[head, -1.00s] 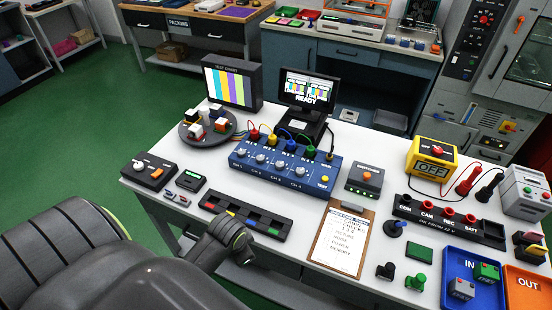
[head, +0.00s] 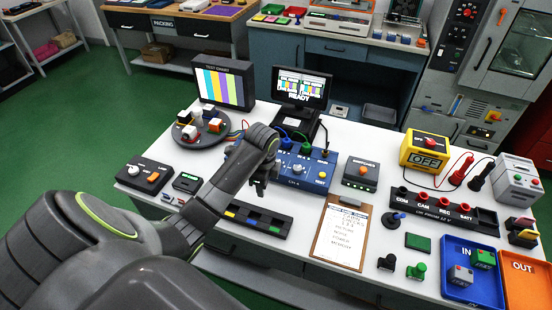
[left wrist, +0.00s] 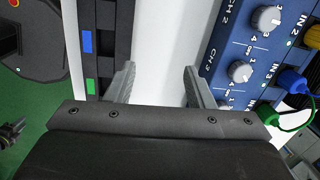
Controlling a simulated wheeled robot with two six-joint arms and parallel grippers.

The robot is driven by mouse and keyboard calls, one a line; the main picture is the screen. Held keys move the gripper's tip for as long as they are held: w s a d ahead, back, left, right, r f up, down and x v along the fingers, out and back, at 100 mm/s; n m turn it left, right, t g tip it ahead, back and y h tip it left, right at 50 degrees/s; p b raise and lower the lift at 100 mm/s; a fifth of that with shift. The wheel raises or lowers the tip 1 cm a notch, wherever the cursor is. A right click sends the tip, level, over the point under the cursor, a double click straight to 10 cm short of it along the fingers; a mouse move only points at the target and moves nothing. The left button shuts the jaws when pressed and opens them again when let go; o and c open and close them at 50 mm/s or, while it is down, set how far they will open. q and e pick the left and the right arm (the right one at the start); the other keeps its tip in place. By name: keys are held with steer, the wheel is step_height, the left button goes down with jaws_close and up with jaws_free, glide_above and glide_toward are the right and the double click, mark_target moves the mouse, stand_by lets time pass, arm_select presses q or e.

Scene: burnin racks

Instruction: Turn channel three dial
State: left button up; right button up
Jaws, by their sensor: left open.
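The blue channel box (head: 310,172) stands mid-table, with a row of grey dials and cables in its IN sockets. In the head view my left arm hides its left part, including the channel three dial. In the left wrist view the channel three dial (left wrist: 240,72) shows beside the CH 3 label, with the channel two dial (left wrist: 268,18) above it. My left gripper (head: 262,188) is open and empty at the box's front edge. Its fingers (left wrist: 160,85) are over white tabletop, left of the dial and apart from it.
A black tray with coloured pieces (head: 250,218) lies in front of the box. A clipboard (head: 341,235) and a grey button box (head: 360,174) are to the right. The READY screen (head: 300,88) and colour-bar monitor (head: 226,86) stand behind.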

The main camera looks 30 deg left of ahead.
arm_select(q)
steer(key=w+a+r+m+g, duration=0.1)
steer(key=w+a+r+m, duration=0.2)
steer(key=w+r+m, duration=0.75)
steer(key=f+n+b, duration=0.1)
steer(key=b, duration=0.1)
steer(key=f+n+b, duration=0.1)
steer(key=f+b, duration=0.1)
steer(key=b, duration=0.1)
steer(key=w+f+n+b, duration=0.1)
steer(key=f+b, duration=0.1)
steer(key=b, duration=0.1)
steer(key=shift+a+h, duration=0.1)
steer(key=shift+h, duration=0.3)
step_height(320, 180, down, 8)
steer(key=shift+w+r+p, duration=0.1)
steer(key=shift+p, duration=0.55)
arm_select(e)
step_height(320, 180, down, 7)
steer(key=shift+s+a, duration=0.2)
steer(key=shift+s, duration=0.05)
steer(key=shift+r, duration=0.1)
arm_select(q)
steer(key=shift+n, duration=0.25)
steer(key=c, duration=1)
arm_select(e)
steer(key=shift+r, duration=0.1)
